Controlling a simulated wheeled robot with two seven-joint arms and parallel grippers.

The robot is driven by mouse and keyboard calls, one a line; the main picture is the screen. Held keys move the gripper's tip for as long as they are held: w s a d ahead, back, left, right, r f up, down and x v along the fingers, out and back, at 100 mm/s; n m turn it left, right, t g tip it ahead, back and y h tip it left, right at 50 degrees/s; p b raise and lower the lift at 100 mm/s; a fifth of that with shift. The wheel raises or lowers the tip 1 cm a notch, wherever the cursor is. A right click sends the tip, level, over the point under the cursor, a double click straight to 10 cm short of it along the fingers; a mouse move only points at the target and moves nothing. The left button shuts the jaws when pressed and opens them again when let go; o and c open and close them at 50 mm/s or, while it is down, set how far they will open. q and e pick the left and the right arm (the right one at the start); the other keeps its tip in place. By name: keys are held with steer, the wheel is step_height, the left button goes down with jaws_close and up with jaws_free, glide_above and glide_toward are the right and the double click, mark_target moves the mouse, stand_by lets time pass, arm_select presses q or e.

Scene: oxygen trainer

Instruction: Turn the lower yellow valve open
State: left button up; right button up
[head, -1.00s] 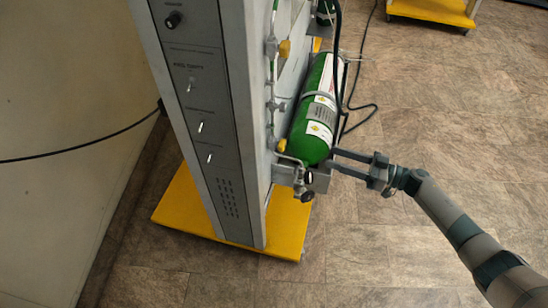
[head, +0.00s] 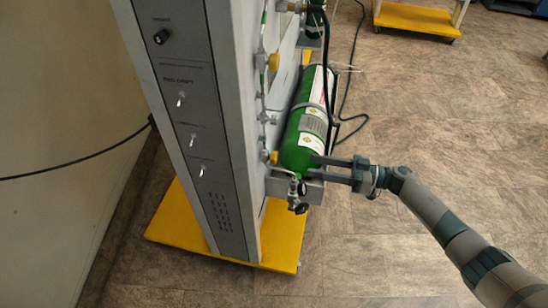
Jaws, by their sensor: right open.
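The lower yellow valve (head: 273,158) is a small yellow knob on the pipework at the side of the grey panel cabinet, left of the lower end of a green cylinder (head: 298,155). A second yellow valve (head: 274,61) sits higher on the same pipe. My right gripper (head: 311,167) comes in from the right, open, its two fingers pointing left. In the picture its fingertips overlap the right side of the cylinder's lower end; I cannot tell whether they touch it. The gripper is apart from the lower valve. My left gripper is not in view.
The grey cabinet (head: 188,105) with switches stands on a yellow base (head: 283,235). A dark regulator (head: 298,206) hangs below the cylinder's end. Black cables run behind the cylinder. A yellow-based cart (head: 415,20) stands at the back right.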

mark_target(274, 159)
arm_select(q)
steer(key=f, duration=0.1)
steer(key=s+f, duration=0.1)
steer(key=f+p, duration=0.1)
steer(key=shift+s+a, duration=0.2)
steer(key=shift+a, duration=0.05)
arm_select(e)
steer(key=x, duration=1.3)
steer(key=shift+w+a+f, duration=0.1)
steer(key=shift+w+a, duration=0.05)
steer(key=shift+a, duration=0.2)
steer(key=c, duration=1)
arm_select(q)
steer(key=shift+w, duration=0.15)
arm_select(e)
steer(key=shift+c, duration=0.3)
